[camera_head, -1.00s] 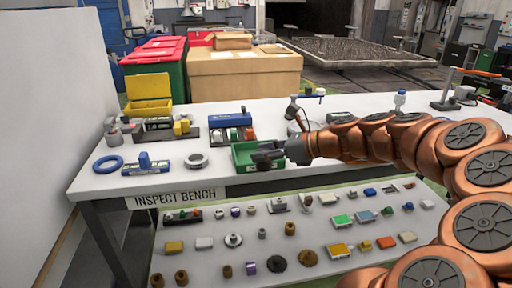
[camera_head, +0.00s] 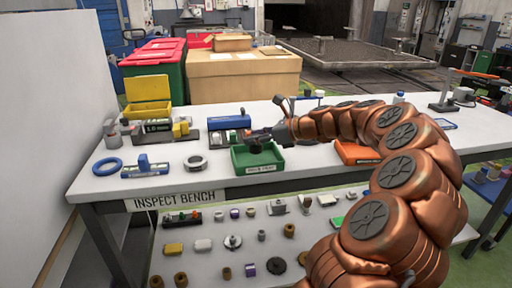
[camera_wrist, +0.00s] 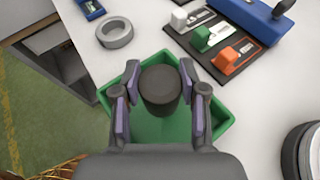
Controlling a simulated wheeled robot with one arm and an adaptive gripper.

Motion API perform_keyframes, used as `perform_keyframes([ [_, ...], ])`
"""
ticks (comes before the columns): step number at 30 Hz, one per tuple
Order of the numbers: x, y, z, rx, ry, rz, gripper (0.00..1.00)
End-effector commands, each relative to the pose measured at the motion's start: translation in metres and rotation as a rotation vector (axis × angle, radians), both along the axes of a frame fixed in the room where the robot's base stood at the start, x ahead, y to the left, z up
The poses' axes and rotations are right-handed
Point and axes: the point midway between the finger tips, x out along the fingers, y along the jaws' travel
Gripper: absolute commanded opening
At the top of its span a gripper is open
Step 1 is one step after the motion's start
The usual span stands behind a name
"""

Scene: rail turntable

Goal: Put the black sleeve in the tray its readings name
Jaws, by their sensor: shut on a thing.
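The black sleeve (camera_wrist: 160,88) is a dark round cylinder in the wrist view, upright between the fingers. My gripper (camera_wrist: 160,95) is shut on it, one finger on each side. The sleeve is above the green tray (camera_wrist: 217,129), whose floor shows below it; I cannot tell how high above. In the head view my gripper (camera_head: 262,138) is over the back part of the green tray (camera_head: 258,168), which has a label on its front that is too small to read surely. An orange tray (camera_head: 357,153) stands to the right, partly behind my arm.
A grey ring (camera_head: 195,162) and a blue ring (camera_head: 107,166) lie to the left on the bench. A blue device (camera_head: 229,122) with a row of small coloured pieces stands behind the green tray. A yellow bin (camera_head: 148,111) stands at the back left.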

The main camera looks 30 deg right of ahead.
Motion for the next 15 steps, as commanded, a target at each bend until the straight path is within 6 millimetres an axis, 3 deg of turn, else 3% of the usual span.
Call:
perform_keyframes([
  [6,-0.001,-0.001,-0.03,0.0,0.001,-0.003,0.0],
  [15,-0.001,-0.001,-0.033,0.0,0.0,-0.002,0.0],
])
